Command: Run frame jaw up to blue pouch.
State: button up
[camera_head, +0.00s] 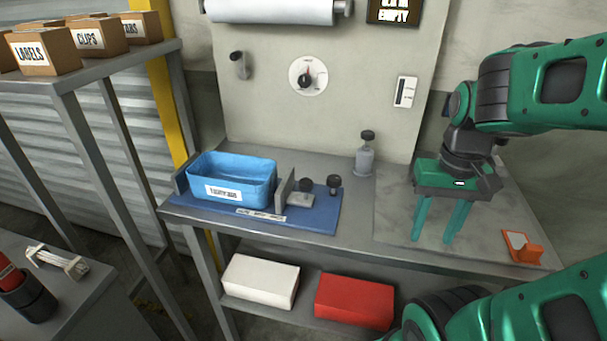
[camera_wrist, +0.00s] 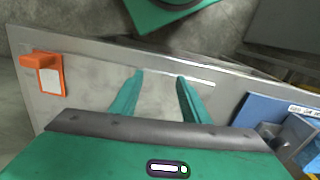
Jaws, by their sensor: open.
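The blue pouch (camera_head: 232,173), an open-topped tub shape with a white label, sits on the left of a blue frame base (camera_head: 316,220). A grey upright plate, the frame jaw (camera_head: 284,188), stands just right of the pouch. I cannot tell whether they touch. A grey block with a black knob (camera_head: 305,186) is behind the jaw on its right, and another dark knob (camera_head: 334,182) stands farther right. My gripper (camera_head: 434,238) is open and empty, pointing down over the bench's right part, well right of the frame. The wrist view shows its fingers (camera_wrist: 159,76) apart and the base's edge (camera_wrist: 258,112).
An orange holder (camera_head: 522,246) lies right of my gripper. A capped bottle (camera_head: 365,156) stands at the bench's back. White (camera_head: 260,281) and red (camera_head: 354,301) boxes are on the lower shelf. The bench (camera_head: 345,240) is clear between frame and gripper.

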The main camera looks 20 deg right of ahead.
jog(key=w+r, duration=0.1)
jog(key=w+a+r+n, duration=0.1)
jog(key=r, duration=0.1)
jog(key=w+a+r+n, duration=0.2)
jog(key=w+a+r, duration=0.2)
jog(key=w, duration=0.5)
jog(key=n, duration=0.5)
send_near(306, 181)
notch_tip(306, 181, down, 9)
jog(key=shift+s+r, duration=0.2)
grip_shut()
jog(key=shift+w, duration=0.1)
